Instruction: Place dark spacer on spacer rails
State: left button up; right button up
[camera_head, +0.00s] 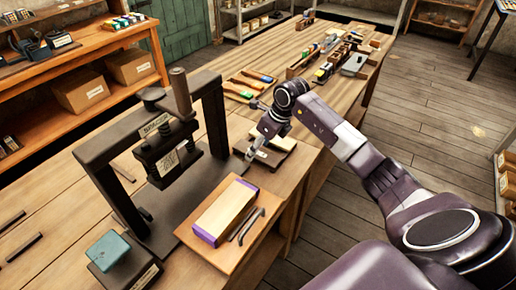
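The black press (215,108) stands on the bench, with a handle on top and a dark base plate. My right arm comes in from the right. Its gripper (256,151) points down at a dark flat block (272,158), which may be the dark spacer, to the right of the press. Whether the fingers touch or grip it is too small to tell. A second dark slab edge (283,143) shows behind the gripper. Two thin dark bars (24,247) lie on the bench at left; I cannot tell whether these are the spacer rails. My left gripper is out of view.
A wooden board (190,236) at the front holds a pale block with purple ends (225,211) and two dark bent rods (247,226). A teal-topped dark box (108,250) stands at front left. Colour-handled tools (250,83) and trays lie farther back.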

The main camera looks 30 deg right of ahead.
jog(key=b+v, duration=0.1)
jog(key=v, duration=1)
jog(key=shift+s+r+b, duration=0.2)
jog(key=shift+b, duration=0.2)
